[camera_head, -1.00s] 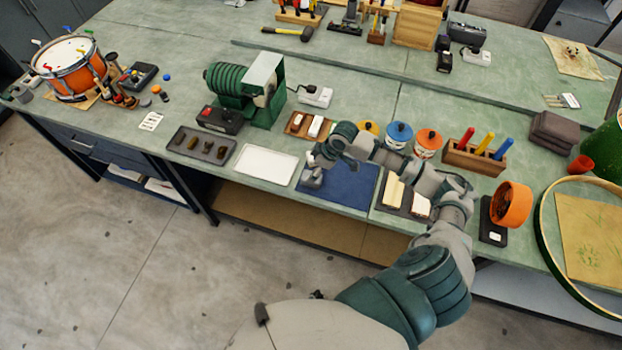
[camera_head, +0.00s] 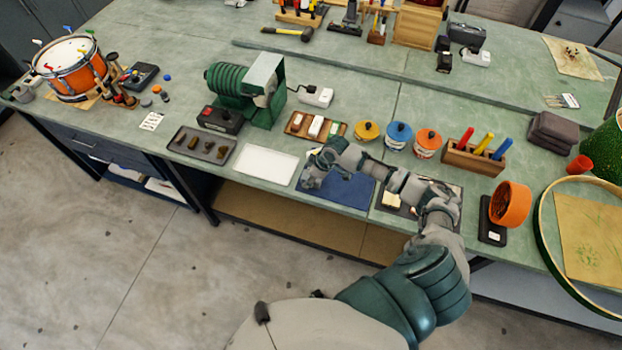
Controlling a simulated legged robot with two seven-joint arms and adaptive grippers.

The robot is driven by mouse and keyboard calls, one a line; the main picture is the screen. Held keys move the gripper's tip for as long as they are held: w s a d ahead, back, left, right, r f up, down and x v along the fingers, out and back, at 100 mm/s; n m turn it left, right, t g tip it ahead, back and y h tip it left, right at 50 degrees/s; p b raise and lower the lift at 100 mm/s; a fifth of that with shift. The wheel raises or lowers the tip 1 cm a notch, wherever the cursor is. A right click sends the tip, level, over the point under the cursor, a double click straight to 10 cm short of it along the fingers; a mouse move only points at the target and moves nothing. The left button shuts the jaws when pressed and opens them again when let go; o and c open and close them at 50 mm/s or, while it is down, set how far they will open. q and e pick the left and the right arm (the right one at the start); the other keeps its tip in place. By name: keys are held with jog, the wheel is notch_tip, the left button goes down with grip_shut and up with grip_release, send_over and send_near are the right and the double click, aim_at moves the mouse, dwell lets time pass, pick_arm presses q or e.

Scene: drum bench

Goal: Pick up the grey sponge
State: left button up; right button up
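My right gripper (camera_head: 314,176) is low over the left part of the blue mat (camera_head: 342,193) near the front of the bench. A small grey block that looks like the grey sponge showed on this part of the mat earlier. It is now mostly or wholly hidden by the gripper, and I cannot make out its outline. The fingers are small and grey against the mat, so I cannot tell whether they are open or shut, or whether they touch the sponge. My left gripper is not in view.
A white tray (camera_head: 267,162) lies just left of the mat. A wooden tray of small blocks (camera_head: 315,127) and lidded pots, one blue (camera_head: 398,134), stand behind. A dark board (camera_head: 395,203) lies right, partly under my arm. The orange wheel (camera_head: 509,204) stands farther right.

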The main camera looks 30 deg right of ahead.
jog(key=shift+c, duration=1.3)
jog(key=shift+d, duration=0.1)
jog(key=shift+d, duration=0.1)
